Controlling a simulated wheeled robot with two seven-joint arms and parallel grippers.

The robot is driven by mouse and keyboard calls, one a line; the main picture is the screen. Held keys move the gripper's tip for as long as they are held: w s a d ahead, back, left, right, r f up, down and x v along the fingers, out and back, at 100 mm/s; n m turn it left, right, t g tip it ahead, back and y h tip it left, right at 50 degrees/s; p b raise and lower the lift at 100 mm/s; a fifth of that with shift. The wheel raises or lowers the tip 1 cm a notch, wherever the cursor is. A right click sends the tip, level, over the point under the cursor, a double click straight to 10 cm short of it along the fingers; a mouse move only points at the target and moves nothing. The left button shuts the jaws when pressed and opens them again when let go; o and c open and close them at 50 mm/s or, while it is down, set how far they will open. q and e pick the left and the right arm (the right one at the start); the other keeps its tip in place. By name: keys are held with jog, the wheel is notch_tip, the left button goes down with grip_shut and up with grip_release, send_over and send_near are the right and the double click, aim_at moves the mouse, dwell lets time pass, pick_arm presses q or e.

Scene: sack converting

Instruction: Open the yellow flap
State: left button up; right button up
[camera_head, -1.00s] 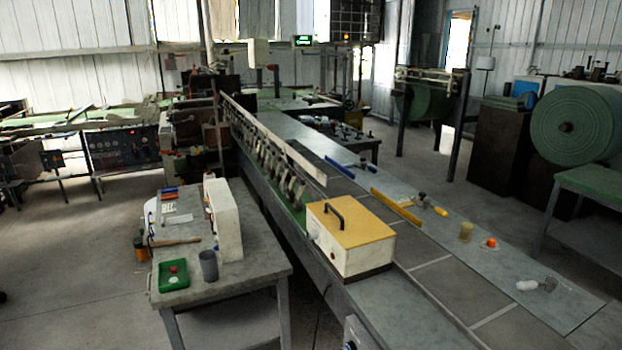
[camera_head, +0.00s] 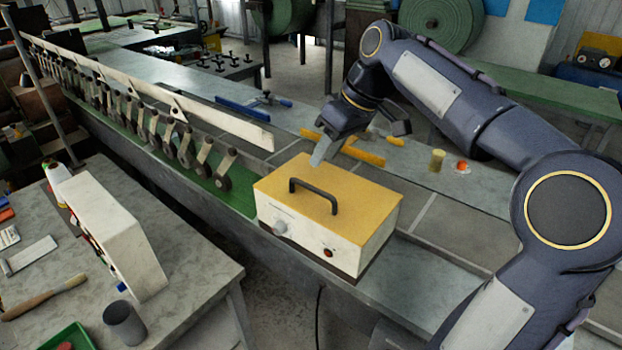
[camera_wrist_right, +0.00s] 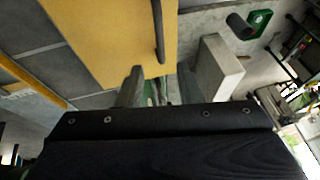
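The yellow flap (camera_head: 335,185) is the flat lid on a cream box (camera_head: 325,242), and it lies closed. A black bar handle (camera_head: 313,190) stands on top of it. My right gripper (camera_head: 322,152) is near the flap's far edge, beyond the handle. In the right wrist view, the flap (camera_wrist_right: 105,40) and handle (camera_wrist_right: 158,30) show beyond my right gripper (camera_wrist_right: 157,84). Its two grey fingers are apart with nothing between them. I cannot tell whether a finger touches the flap. My left gripper is not in view.
The box sits on a long grey bench (camera_head: 455,235) beside a row of metal levers (camera_head: 160,135). Left is a side table (camera_head: 195,275) with a white case (camera_head: 115,230) and grey cup (camera_head: 125,323). Blue and yellow bars lie behind the box.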

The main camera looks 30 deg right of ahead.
jog(key=x, duration=0.7)
jog(key=shift+c, duration=0.4)
grip_shut()
